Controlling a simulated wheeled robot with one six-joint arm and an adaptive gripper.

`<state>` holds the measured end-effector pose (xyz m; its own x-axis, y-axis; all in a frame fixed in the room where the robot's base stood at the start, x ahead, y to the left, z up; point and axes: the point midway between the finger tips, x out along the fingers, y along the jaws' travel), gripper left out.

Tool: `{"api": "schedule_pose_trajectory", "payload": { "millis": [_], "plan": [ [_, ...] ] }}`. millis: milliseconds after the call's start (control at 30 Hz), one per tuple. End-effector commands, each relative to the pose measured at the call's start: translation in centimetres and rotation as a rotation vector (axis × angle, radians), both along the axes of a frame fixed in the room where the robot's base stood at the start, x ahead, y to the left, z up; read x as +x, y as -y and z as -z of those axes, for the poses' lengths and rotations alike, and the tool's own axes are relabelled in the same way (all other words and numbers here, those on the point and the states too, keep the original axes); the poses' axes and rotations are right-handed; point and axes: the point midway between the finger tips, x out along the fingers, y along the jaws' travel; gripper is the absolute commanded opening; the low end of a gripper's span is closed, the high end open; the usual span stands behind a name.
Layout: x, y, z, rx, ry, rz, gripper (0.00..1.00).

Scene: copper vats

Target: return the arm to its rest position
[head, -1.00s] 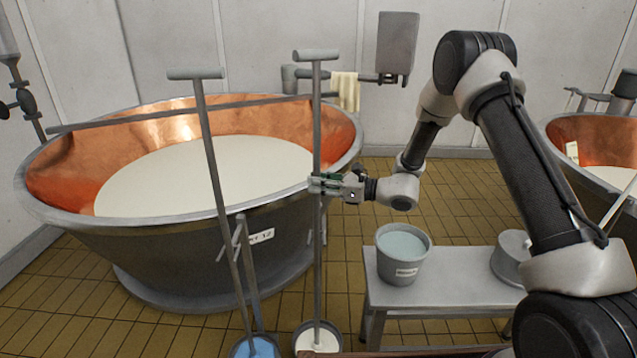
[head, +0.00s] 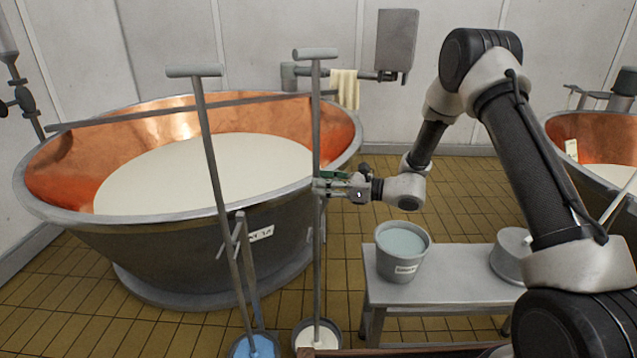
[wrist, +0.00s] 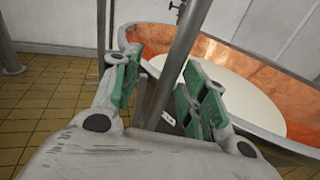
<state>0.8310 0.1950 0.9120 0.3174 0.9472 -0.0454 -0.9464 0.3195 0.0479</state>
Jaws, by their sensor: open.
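My gripper (head: 326,185) is open beside the upright grey pole (head: 317,130) that has a T-shaped handle on top. In the wrist view my gripper (wrist: 160,85) has its green-padded fingers apart, and the pole (wrist: 182,55) shows beyond and between them. I cannot tell whether a finger touches it. The pole's lower end stands in a bucket with white contents (head: 318,336). My arm reaches in from the right, bent high at the elbow, over the bench.
A large copper vat (head: 180,225) of white liquid stands behind the poles. A second T-handled pole (head: 215,150) stands left, near a blue bucket (head: 255,346). A bench (head: 440,287) holds a pail (head: 403,255) and a round grey container (head: 510,257). Another copper vat (head: 585,135) is at right.

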Motion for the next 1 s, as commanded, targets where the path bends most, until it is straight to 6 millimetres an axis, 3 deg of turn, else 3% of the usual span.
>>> {"api": "schedule_pose_trajectory", "payload": {
  "millis": [300,533,633,767,833,1000],
  "plan": [
    [-2.1,6.8,-0.4,0.001,0.002,0.004,0.44],
    [-3.1,9.3,-0.5,-0.001,0.009,0.001,0.44],
    [-4.0,9.7,0.7,-0.062,0.042,-0.032,0.44],
    [-7.9,10.2,3.3,-0.160,0.046,-0.148,0.44],
    [-10.8,10.8,4.4,-0.222,0.056,-0.236,0.44],
    [-18.0,13.8,3.4,-0.413,0.181,-0.505,0.44]
  ]
}}
